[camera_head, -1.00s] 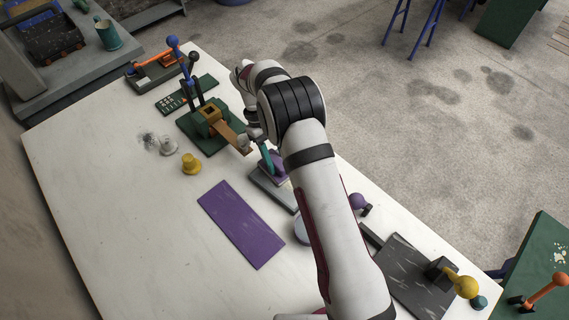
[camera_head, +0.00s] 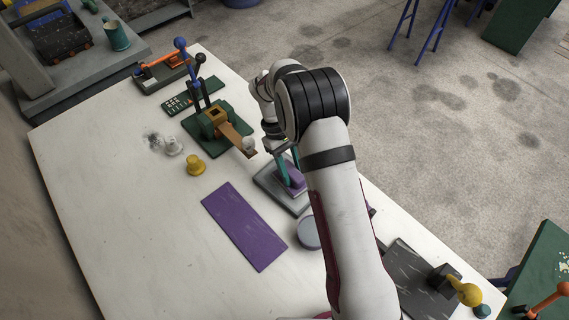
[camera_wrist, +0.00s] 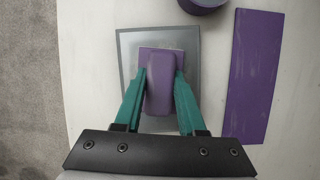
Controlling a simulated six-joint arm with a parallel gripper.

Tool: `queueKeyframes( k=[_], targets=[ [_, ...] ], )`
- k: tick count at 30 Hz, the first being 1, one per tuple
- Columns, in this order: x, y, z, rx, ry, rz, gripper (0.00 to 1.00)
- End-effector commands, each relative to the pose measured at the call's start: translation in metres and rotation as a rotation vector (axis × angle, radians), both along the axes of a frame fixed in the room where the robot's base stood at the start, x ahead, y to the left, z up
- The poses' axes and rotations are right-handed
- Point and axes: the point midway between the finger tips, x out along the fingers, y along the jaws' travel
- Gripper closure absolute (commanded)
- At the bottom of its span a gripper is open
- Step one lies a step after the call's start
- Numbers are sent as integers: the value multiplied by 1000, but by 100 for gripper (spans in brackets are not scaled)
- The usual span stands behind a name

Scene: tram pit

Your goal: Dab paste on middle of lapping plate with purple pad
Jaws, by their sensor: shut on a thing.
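My gripper (camera_wrist: 160,90) has teal fingers and is shut on the raised grip of the purple pad (camera_wrist: 160,80). The pad also shows in the head view (camera_head: 291,179), partly behind the fingers. It is over the grey lapping plate (camera_wrist: 127,50), around its middle part in the wrist view. Whether the pad's face touches the plate I cannot tell. The plate lies on the white bench and shows in the head view (camera_head: 268,180), partly hidden by my arm. The underside of the pad, and any paste there, is hidden.
A round tin (camera_head: 307,233) stands near the plate, its purple side at the top of the wrist view (camera_wrist: 203,4). A flat purple mat (camera_head: 243,226) lies left of it. A green-based lever device (camera_head: 216,128) and a yellow knob (camera_head: 195,165) stand beyond. The bench's left side is clear.

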Motion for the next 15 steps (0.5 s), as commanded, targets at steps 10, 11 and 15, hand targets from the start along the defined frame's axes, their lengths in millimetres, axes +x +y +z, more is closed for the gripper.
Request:
queueKeyframes(
  k=[10, 11, 15],
  targets=[
    [-21, -24, 0, 0, 2, -2, 100],
    [-23, -26, 0, 0, 2, -2, 100],
    [-31, -36, 0, -1, 2, -1, 100]
  ],
)
